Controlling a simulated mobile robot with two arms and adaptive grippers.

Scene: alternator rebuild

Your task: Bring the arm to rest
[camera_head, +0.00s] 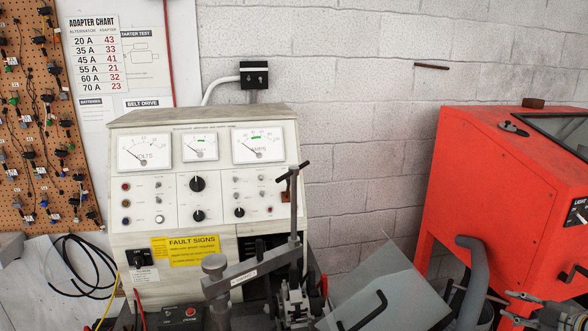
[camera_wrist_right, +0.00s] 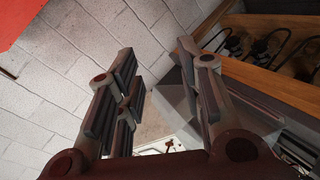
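My right gripper (camera_head: 525,307) shows at the lower right edge of the head view, in front of the red cabinet and right of a grey hose. In the right wrist view the same gripper (camera_wrist_right: 162,92) has its two dark-padded fingers spread well apart. Nothing is held between them. Behind the gap are the pale block wall and some grey and white surfaces lower down. My left gripper is not in view.
A test bench (camera_head: 150,216) with dials and a lever clamp (camera_head: 255,267) stands centre-left. The red cabinet (camera_head: 490,190) stands at right, with the grey hose (camera_head: 474,290) before it. A wooden shelf (camera_wrist_right: 262,82) with dark parts is close at the wrist view's right.

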